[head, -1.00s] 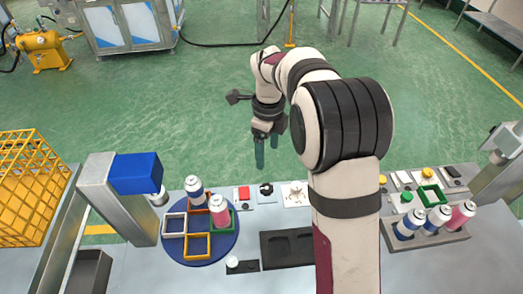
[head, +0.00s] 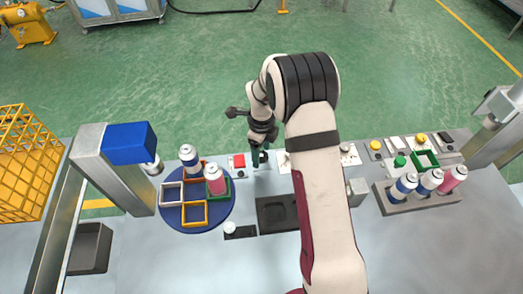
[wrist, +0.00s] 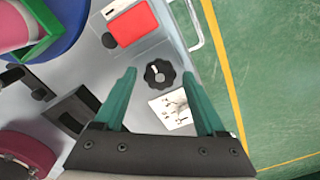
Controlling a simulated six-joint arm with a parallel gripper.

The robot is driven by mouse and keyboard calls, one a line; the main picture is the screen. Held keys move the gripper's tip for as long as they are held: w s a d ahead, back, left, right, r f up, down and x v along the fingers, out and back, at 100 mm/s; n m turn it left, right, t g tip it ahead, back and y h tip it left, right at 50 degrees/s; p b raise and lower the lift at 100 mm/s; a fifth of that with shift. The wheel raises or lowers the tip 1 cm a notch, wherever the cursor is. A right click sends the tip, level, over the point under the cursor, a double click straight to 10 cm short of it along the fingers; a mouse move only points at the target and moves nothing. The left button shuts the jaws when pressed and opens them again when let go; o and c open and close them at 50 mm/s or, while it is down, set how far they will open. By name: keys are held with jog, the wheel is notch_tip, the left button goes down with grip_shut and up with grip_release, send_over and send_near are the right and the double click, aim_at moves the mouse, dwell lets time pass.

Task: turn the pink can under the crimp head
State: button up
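The pink can (head: 215,180) stands upright in the green frame (head: 226,190) on the blue round turntable (head: 211,219). A corner of the pink can also shows in the wrist view (wrist: 18,22). The crimp head (head: 153,166) hangs from the blue-topped column (head: 128,145) at the left. It is beside the turntable's left side, and the pink can is at the right side, away from it. My gripper (wrist: 160,75) is open and empty. Its green fingers straddle the black rotary knob (wrist: 159,73) in the wrist view; the height above it is unclear.
A red button (head: 239,161) sits left of the knob, and a white plate (wrist: 171,106) is beside it. A blue-and-white can (head: 190,158) stands in the turntable's red frame. A dark tray (head: 276,213) lies nearer. A rack (head: 426,203) at the right holds several cans.

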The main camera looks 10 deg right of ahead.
grip_shut()
